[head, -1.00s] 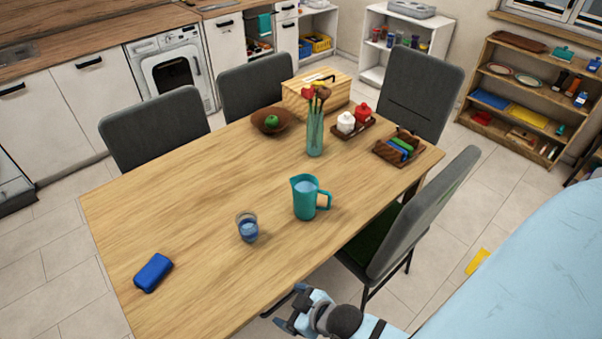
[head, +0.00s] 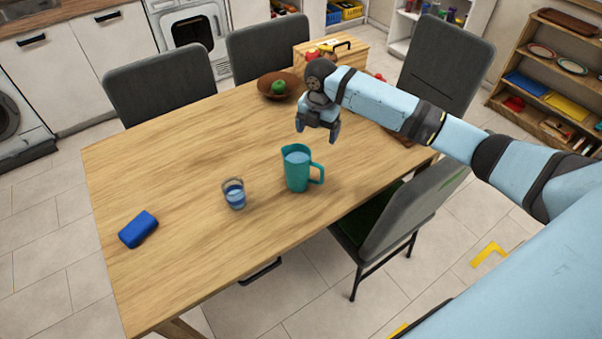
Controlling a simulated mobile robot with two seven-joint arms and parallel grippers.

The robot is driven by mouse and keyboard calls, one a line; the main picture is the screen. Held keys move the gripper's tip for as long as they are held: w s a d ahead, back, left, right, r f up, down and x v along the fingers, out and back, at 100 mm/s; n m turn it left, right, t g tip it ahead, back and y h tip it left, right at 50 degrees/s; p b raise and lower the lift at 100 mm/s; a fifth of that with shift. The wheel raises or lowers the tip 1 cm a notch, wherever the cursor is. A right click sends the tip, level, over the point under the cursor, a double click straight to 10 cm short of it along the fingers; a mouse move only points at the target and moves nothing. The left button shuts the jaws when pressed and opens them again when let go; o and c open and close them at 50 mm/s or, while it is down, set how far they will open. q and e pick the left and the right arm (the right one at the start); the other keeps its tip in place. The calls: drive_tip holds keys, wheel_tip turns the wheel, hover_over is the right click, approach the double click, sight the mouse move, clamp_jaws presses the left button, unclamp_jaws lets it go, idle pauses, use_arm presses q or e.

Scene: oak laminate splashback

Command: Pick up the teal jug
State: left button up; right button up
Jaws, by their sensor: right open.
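The teal jug (head: 297,174) stands upright on the wooden table, its handle pointing right and a light blue content showing at its open top. My right gripper (head: 318,132) is above the table, behind and slightly right of the jug in the picture. Its fingers point down, are open and hold nothing, and they are apart from the jug. My right arm hides the flower vase and most of what stands at the table's far right. My left gripper is not in view.
A glass of blue liquid (head: 234,194) stands left of the jug. A blue case (head: 138,229) lies near the table's left edge. A bowl with a green apple (head: 272,86) and a wooden box (head: 350,52) are at the back. Grey chairs (head: 160,79) surround the table (head: 180,170).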

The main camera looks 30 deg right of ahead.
sight(316, 164)
drive_tip(key=f, duration=0.8)
drive_tip(key=shift+d+p, duration=0.2)
drive_tip(key=shift+p, duration=0.1)
drive_tip(key=shift+s+a+f+p, duration=0.15)
drive_tip(key=shift+f+p, duration=0.15)
drive_tip(key=shift+f, duration=1.05)
drive_tip(key=shift+s+f+p, duration=0.1)
drive_tip(key=shift+f+p, duration=0.15)
drive_tip(key=shift+f, duration=1.1)
drive_tip(key=shift+r, duration=0.1)
drive_tip(key=c, duration=1.4)
drive_tip(key=shift+r, duration=0.15)
